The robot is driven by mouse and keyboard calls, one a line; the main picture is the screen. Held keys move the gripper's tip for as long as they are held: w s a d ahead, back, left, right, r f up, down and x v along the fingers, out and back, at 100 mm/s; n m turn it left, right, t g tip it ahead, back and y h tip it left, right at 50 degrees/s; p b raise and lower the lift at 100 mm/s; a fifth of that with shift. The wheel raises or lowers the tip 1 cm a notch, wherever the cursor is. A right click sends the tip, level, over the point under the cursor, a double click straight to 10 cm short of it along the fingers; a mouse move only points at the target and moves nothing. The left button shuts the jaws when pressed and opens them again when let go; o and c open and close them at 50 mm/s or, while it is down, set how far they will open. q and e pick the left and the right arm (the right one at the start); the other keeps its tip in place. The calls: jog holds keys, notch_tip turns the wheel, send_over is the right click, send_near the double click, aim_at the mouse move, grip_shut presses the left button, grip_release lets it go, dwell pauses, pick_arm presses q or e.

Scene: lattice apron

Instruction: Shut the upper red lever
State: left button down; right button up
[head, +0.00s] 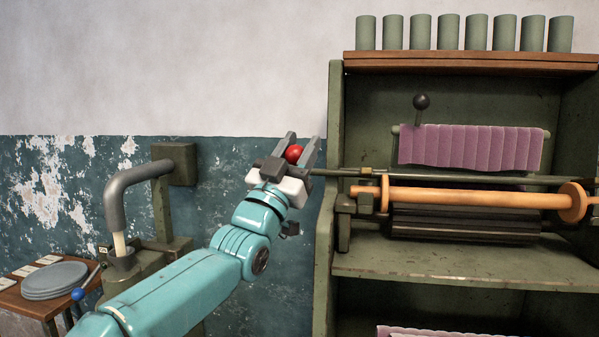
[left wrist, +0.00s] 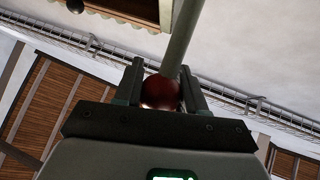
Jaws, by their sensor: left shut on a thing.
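The red lever's round red knob (head: 294,154) is just left of the green rack, between the two fingers of my left gripper (head: 303,141). The left gripper is shut on this knob. In the left wrist view, the knob (left wrist: 160,92) sits between both fingers, and a grey-green rod (left wrist: 182,38) runs upward from beside it. In the head view, the lever's arm is mostly hidden by my gripper. A thin dark rod (head: 340,173) runs from near the gripper into the rack. I cannot tell the lever's exact angle. My right gripper is not in view.
The green rack (head: 335,230) holds an orange roller (head: 480,198), pleated pink cloth (head: 470,147) and a black-knobbed lever (head: 422,102). Several green cups (head: 447,32) stand on top. At left are a grey bent pipe (head: 125,185), stacked plates (head: 55,280) and a blue-knobbed lever (head: 78,294).

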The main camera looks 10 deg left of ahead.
pick_arm(q)
jog(key=f+m+h+b, duration=0.1)
jog(key=s+f+t+h+b, duration=0.1)
jog(key=f+b, duration=0.1)
jog(key=shift+m+h, duration=0.3)
jog(key=shift+m, duration=0.1)
jog(key=shift+d+f+b, duration=0.1)
jog(key=shift+f+b, duration=0.55)
jog(key=shift+b, duration=0.5)
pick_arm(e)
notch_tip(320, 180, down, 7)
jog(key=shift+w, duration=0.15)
pick_arm(q)
jog(key=shift+s, duration=0.1)
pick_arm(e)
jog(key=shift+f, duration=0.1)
pick_arm(q)
jog(key=c, duration=0.7)
grip_release()
jog(key=shift+r, duration=0.1)
jog(key=shift+s, duration=0.1)
